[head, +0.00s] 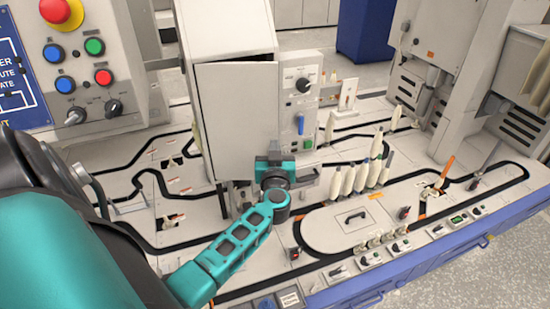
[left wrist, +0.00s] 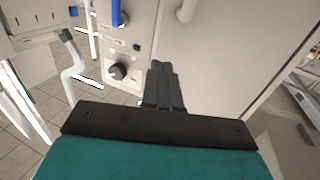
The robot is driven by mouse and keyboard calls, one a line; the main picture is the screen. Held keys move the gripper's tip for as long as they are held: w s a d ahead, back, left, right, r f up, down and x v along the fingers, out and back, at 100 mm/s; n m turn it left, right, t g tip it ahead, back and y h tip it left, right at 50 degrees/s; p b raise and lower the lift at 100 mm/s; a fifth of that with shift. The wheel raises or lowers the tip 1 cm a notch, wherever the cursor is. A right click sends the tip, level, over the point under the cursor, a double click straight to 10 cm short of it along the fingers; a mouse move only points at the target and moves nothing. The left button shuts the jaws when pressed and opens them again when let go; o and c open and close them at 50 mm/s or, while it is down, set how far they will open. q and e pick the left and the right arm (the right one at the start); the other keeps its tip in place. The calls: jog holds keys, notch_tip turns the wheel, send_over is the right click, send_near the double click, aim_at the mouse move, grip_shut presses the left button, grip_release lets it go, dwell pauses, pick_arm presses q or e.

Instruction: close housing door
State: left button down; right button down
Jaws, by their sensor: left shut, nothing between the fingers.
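The housing door (head: 235,120) is a pale upright panel on the front of the white housing (head: 222,28). A dark wedge-shaped gap shows along its top edge, so it stands slightly ajar. My left gripper (head: 272,160) is at the lower right part of the door, with its fingers mostly hidden in the head view. In the left wrist view the dark fingers (left wrist: 161,68) are together and empty, in front of the pale door panel (left wrist: 232,55). A light handle (left wrist: 187,10) shows above them. I cannot tell whether the fingers touch the door. My right gripper is not in view.
A control panel with a knob (head: 303,85) adjoins the housing on the right. Several bobbins (head: 360,176) stand on the machine deck beside my left arm. A button box (head: 85,65) is at the upper left. Grey machine columns (head: 440,50) stand at the right.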

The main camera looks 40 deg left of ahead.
aim_at(276, 135)
pick_arm(q)
jog(key=shift+b+x, duration=0.3)
jog(key=shift+x, duration=1.25)
jog(key=w+a+n+g+y, duration=0.1)
jog(key=g, duration=0.1)
jog(key=w+n+g+y+b, duration=0.1)
jog(key=n+g+y, duration=0.1)
jog(key=shift+w+a+f, duration=0.1)
jog(key=shift+w+a, duration=0.1)
jog(key=shift+a, duration=0.2)
jog(key=shift+w+a+f+n+g+y+b, duration=0.1)
jog(key=shift+w+a+n+g+y+b, duration=0.6)
jog(key=shift+w+a+n+g+b, duration=0.35)
jog(key=shift+w+a+g+b, duration=0.25)
jog(key=shift+a+g+b, duration=0.15)
jog(key=shift+b, duration=0.25)
jog(key=shift+r+n+g, duration=0.25)
jog(key=shift+r+n, duration=0.05)
jog(key=shift+n, duration=0.05)
jog(key=shift+a+r, duration=0.15)
